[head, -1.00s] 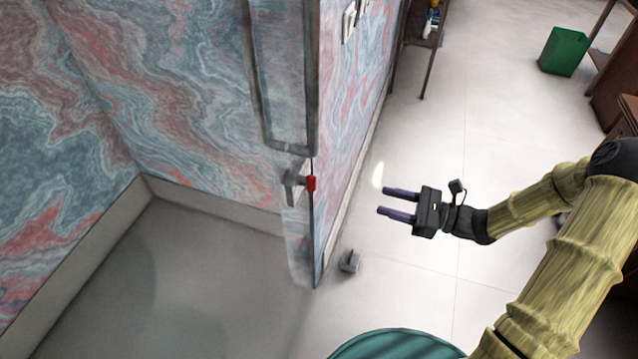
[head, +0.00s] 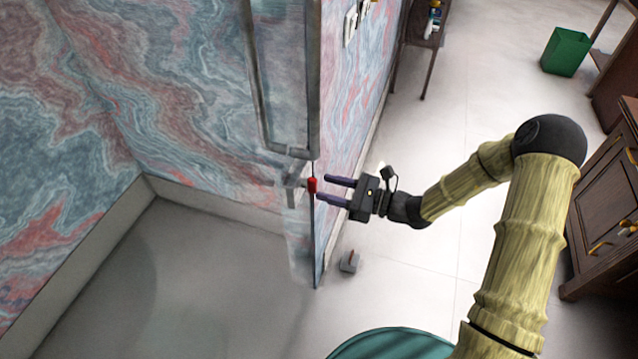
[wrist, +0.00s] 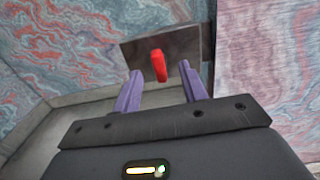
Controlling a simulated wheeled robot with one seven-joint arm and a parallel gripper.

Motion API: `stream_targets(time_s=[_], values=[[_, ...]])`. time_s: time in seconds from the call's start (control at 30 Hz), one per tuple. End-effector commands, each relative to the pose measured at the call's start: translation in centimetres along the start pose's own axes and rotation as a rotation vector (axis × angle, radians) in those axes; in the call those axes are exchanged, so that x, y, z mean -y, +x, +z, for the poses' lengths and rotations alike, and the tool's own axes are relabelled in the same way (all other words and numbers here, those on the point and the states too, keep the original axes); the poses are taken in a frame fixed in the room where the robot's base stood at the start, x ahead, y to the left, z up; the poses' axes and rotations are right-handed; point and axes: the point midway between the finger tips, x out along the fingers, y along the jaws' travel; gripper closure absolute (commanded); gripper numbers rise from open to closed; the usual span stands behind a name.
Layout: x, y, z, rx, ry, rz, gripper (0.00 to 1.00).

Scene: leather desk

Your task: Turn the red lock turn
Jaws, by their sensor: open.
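The red lock turn (head: 312,185) is a small red knob on the edge of a narrow door, beside a grey handle (head: 292,180). In the wrist view the red lock turn (wrist: 159,66) stands upright on a dark grey plate (wrist: 188,46). My gripper (head: 327,189) is open and empty, just to the right of the lock turn in the head view. In the wrist view my gripper (wrist: 160,82) has its two purple fingers on either side of the lock turn's line, with the knob showing just beyond the tips. No contact shows.
A marbled wall (head: 345,100) runs behind my gripper. A small grey item (head: 349,263) sits on the floor near the door's base. A teal round surface (head: 392,344) is at the bottom. A wooden cabinet (head: 605,210) stands at right. The pale floor between is clear.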

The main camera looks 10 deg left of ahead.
Motion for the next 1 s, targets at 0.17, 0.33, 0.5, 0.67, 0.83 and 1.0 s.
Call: stream_targets(time_s=[0.17,0.33,0.5,0.67,0.83,1.0], values=[[-0.1,2.6,0.0,-0.001,0.0,0.005,0.57],[-0.1,3.4,0.0,-0.001,0.0,0.004,0.57],[-0.1,3.4,0.0,-0.001,0.0,0.004,0.57],[-0.1,3.3,0.0,-0.001,0.0,0.003,0.81],[-0.1,3.2,0.0,-0.001,0.0,0.002,1.0],[-0.1,3.2,0.0,-0.001,0.009,0.001,1.0]])
